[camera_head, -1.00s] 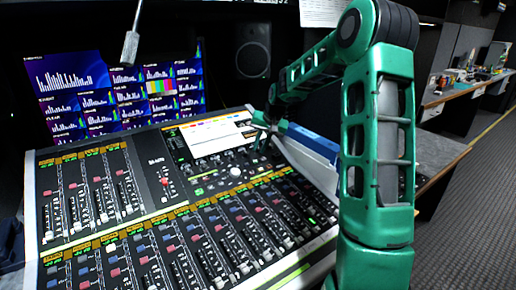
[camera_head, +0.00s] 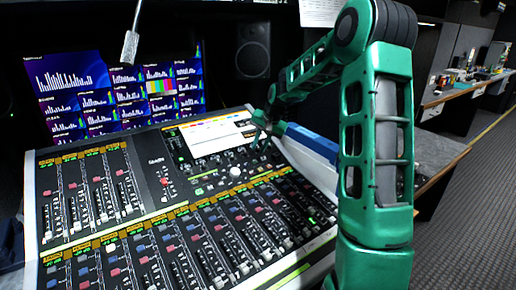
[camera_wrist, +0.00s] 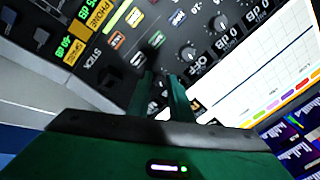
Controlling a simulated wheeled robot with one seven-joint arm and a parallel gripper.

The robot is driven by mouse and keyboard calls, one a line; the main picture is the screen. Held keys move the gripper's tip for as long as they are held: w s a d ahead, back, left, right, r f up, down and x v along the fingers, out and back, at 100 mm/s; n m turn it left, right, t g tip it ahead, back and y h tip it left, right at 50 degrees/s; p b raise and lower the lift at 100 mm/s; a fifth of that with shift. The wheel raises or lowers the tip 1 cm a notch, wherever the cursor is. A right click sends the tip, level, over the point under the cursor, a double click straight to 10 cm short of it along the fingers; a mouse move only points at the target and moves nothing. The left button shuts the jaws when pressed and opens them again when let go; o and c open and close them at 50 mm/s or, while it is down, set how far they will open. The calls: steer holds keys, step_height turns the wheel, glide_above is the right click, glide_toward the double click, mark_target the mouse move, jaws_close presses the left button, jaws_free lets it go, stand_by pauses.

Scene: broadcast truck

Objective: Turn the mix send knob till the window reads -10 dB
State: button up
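My gripper (camera_head: 258,138) is over the upper right part of the mixing console (camera_head: 150,215), close to its panel, just right of a white sheet. In the wrist view its two green fingers (camera_wrist: 164,82) point at the panel with a narrow gap between them. Dark knobs show beyond the fingers: one knob (camera_wrist: 189,52) has a window reading OFF (camera_wrist: 201,65), and another knob (camera_wrist: 221,24) has a window reading 0 dB (camera_wrist: 222,43). I cannot make out which one is the mix send knob.
Fader rows (camera_head: 215,240) fill the console's front. Screens (camera_head: 120,100) and a speaker (camera_head: 253,50) stand behind.

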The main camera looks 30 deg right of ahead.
steer(key=shift+o, duration=1.1)
steer(key=v, duration=1)
steer(key=shift+r, duration=0.4)
steer(key=shift+s, duration=0.15)
steer(key=s+a+f+n+g, duration=0.1)
steer(key=s+a+f, duration=0.1)
steer(key=s, duration=1.2)
steer(key=s+a+f+n+g, duration=0.1)
steer(key=s+a, duration=0.3)
steer(key=s, duration=1)
steer(key=s+a+f+n+g, duration=0.2)
steer(key=s+f+g, duration=0.1)
steer(key=s, duration=1.1)
steer(key=shift+s+a+f, duration=0.15)
steer(key=shift+s+a, duration=0.05)
steer(key=shift+a, duration=0.2)
